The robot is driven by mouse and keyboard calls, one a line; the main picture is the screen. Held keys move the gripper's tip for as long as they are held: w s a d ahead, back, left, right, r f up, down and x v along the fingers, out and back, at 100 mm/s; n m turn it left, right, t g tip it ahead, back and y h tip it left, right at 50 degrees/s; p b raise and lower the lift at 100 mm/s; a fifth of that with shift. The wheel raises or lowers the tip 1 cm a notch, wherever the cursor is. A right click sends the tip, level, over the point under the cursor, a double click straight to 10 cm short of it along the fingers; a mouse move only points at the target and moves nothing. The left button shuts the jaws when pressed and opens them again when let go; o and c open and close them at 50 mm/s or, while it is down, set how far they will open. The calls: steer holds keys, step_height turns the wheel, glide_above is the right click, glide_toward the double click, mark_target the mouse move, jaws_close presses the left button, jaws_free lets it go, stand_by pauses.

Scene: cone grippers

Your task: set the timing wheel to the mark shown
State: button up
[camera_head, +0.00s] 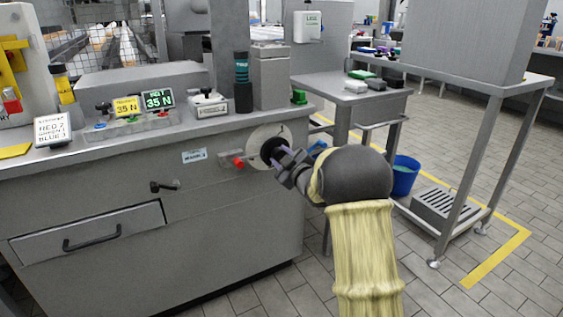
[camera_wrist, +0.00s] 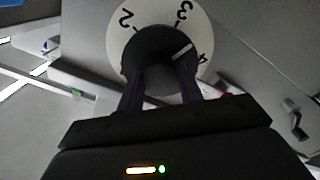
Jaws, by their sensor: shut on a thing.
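The timing wheel is a pale round dial (camera_head: 263,137) with a black knob on the front of the grey machine. In the wrist view the dial (camera_wrist: 150,14) shows the numerals 2, 3 and 4 with tick marks. My gripper (camera_head: 279,160) is shut on the black knob (camera_wrist: 155,48); its two fingers (camera_wrist: 160,85) are on either side of it. The rest of the dial is hidden. A white card (camera_head: 52,129) on the worktop reads RED 7 and further lines too small to read surely.
A red knob (camera_head: 238,162) sticks out just left of the dial. A black crank handle (camera_head: 164,186) and a drawer (camera_head: 90,231) are further left. Two displays, yellow (camera_head: 126,106) and green (camera_head: 158,98), read 35 N. A side table (camera_head: 350,90) stands to the right.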

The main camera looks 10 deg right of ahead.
steer(key=n+b, duration=0.2)
steer(key=n, duration=0.2)
steer(key=shift+f, duration=0.15)
stand_by(0.4)
steer(key=o, duration=1)
steer(key=p+v, duration=0.4)
steer(key=v, duration=1.3)
steer(key=shift+s+p, duration=0.2)
steer(key=shift+p, duration=0.2)
steer(key=shift+r, duration=0.2)
